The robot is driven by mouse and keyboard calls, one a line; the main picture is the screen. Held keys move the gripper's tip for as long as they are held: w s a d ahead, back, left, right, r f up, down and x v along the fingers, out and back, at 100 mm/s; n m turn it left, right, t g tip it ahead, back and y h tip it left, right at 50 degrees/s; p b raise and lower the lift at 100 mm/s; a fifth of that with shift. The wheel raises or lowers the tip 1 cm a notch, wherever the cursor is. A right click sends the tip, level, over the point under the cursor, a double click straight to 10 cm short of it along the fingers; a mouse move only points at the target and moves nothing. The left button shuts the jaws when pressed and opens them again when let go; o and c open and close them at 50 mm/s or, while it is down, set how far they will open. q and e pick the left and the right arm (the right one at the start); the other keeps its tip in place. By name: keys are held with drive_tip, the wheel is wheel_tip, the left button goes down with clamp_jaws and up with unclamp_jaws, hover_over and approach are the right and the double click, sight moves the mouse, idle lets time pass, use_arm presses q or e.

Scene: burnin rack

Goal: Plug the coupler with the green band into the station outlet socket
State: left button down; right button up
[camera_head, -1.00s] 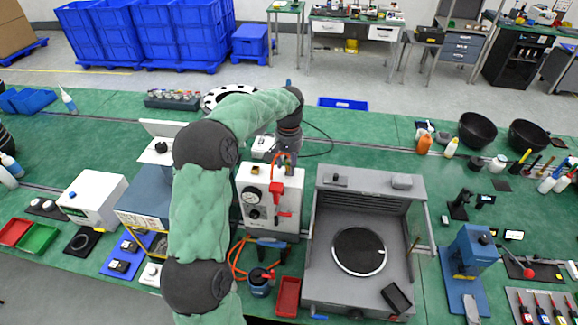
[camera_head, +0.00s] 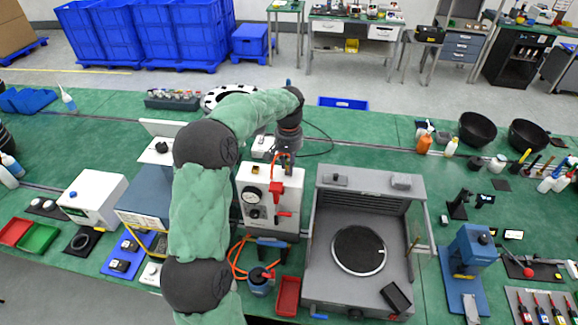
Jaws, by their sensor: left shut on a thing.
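The white station box (camera_head: 269,205) stands on the green bench, with dial gauges and red valve parts (camera_head: 280,188) on its front. My left arm comes in from the left and reaches over the bench. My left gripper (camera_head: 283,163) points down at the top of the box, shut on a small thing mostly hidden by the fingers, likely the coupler. A green band cannot be made out. The outlet socket cannot be told apart at this size, nor whether the held thing touches it. My right gripper is not in view.
An orange hose (camera_head: 236,262) loops in front of the box, beside a blue-handled tool (camera_head: 272,243) and a blue pot (camera_head: 260,284). A grey open-topped machine (camera_head: 318,262) stands close on the right. A red tray (camera_head: 288,296) lies in front.

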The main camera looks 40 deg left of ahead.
use_arm(q)
drive_tip(key=shift+r, duration=0.1)
drive_tip(key=shift+r+p, duration=2.3)
drive_tip(key=shift+r, duration=0.65)
drive_tip(key=s+a+r+n+p, duration=0.1)
drive_tip(key=s+a+n+p, duration=0.2)
drive_tip(key=n, duration=0.6)
drive_tip(key=s+a+r+n+p, duration=0.1)
drive_tip(key=s+a+n+p, duration=0.2)
drive_tip(key=a+n, duration=0.3)
drive_tip(key=n+p, duration=0.1)
drive_tip(key=n, duration=0.1)
drive_tip(key=shift+r+n, duration=0.2)
drive_tip(key=shift+n, duration=0.2)
drive_tip(key=shift+a, duration=0.1)
drive_tip(key=shift+f+b, duration=2)
drive_tip(key=shift+f, duration=0.9)
